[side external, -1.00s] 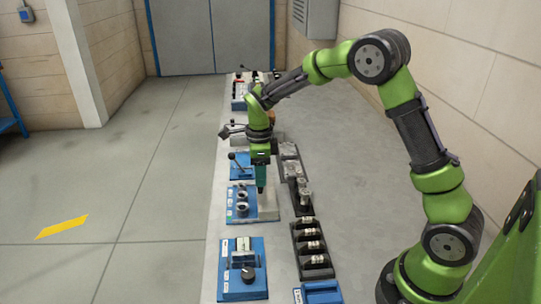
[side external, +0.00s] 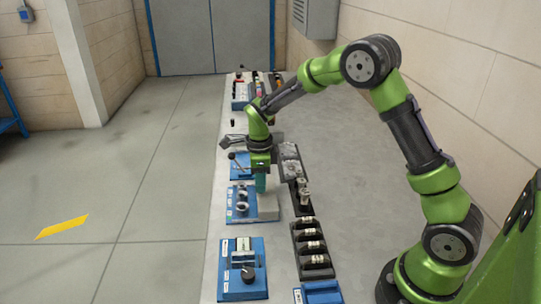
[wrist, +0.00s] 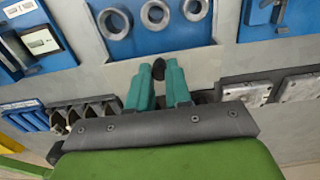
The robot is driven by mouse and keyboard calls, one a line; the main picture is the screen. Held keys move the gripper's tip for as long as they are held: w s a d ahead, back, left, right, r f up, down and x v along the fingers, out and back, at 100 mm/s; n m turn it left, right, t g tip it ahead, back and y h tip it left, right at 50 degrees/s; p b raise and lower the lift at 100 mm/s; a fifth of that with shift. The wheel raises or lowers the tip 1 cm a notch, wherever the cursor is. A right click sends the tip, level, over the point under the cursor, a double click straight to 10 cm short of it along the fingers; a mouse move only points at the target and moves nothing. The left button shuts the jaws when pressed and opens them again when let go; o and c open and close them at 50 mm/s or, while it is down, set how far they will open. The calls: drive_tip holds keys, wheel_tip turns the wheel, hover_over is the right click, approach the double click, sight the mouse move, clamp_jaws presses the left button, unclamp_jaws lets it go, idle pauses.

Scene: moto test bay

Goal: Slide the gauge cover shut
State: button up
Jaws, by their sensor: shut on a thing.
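The gauge panel (side external: 230,208) is a blue plate with ring-shaped gauges, which also show uncovered in the wrist view (wrist: 155,15). The grey gauge cover (side external: 268,207) lies flat against the right side of this panel. In the wrist view the cover (wrist: 205,62) is a plain grey plate beside the row of gauges, partly hidden by my fingers. A dark round knob (wrist: 158,68) shows between my teal fingertips. My gripper (side external: 261,188) points down over the cover and is shut on the knob, which also shows in the wrist view (wrist: 158,78).
A blue panel with a dark dial (side external: 222,285) stands nearer the camera. Another blue panel with a lever (side external: 240,172) lies just beyond. Racks of dark bottles (side external: 313,245) and grey blocks (side external: 289,152) line the right side. The bench (side external: 340,190) is clear further right.

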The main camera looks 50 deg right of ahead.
drive_tip(key=shift+w+a+r, duration=0.1)
drive_tip(key=shift+w+a, duration=2.35)
drive_tip(key=shift+w, duration=0.05)
drive_tip(key=o, duration=0.7)
drive_tip(key=shift+r, duration=3.45)
